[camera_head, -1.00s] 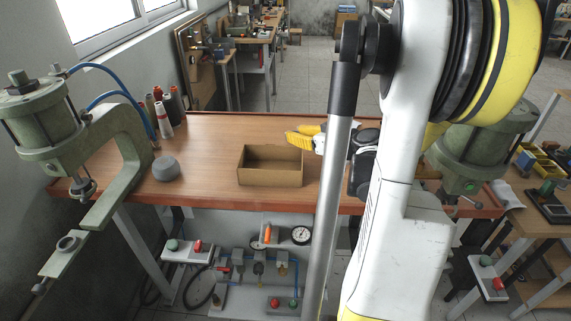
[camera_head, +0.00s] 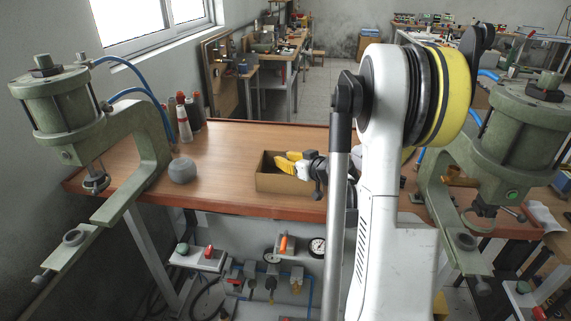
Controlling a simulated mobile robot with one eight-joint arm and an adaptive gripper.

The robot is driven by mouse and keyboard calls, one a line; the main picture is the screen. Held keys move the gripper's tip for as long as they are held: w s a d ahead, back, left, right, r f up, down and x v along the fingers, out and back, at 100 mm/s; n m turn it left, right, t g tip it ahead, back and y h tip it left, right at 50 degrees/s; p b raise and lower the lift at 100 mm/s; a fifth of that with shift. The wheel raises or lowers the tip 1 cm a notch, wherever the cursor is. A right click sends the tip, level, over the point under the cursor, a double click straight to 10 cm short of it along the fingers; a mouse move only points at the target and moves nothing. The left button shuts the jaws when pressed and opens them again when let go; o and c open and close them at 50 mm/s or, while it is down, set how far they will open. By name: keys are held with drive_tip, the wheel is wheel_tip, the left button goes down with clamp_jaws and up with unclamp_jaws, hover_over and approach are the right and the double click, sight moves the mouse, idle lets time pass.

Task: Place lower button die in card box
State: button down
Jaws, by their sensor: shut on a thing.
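The card box (camera_head: 284,184) is an open brown box on the wooden table, left of my arm. My gripper (camera_head: 286,163) has yellow fingers and points left over the open top of the box. Its fingertips appear at or just inside the box opening; their exact height is hard to tell. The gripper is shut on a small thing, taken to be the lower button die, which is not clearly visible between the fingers. The box's inside is partly hidden by the gripper.
A green pneumatic press (camera_head: 145,165) stands at the left and another (camera_head: 520,140) at the right. A grey round object (camera_head: 183,171) and several bottles (camera_head: 187,115) are on the table (camera_head: 225,150). Valves and gauges hang below the front edge.

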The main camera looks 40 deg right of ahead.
drive_tip(key=shift+r, duration=0.1)
drive_tip(key=shift+s+f+b, duration=0.1)
drive_tip(key=shift+f+b, duration=0.5)
drive_tip(key=c, duration=1.3)
unclamp_jaws()
drive_tip(key=shift+a, duration=0.1)
drive_tip(key=shift+r, duration=0.1)
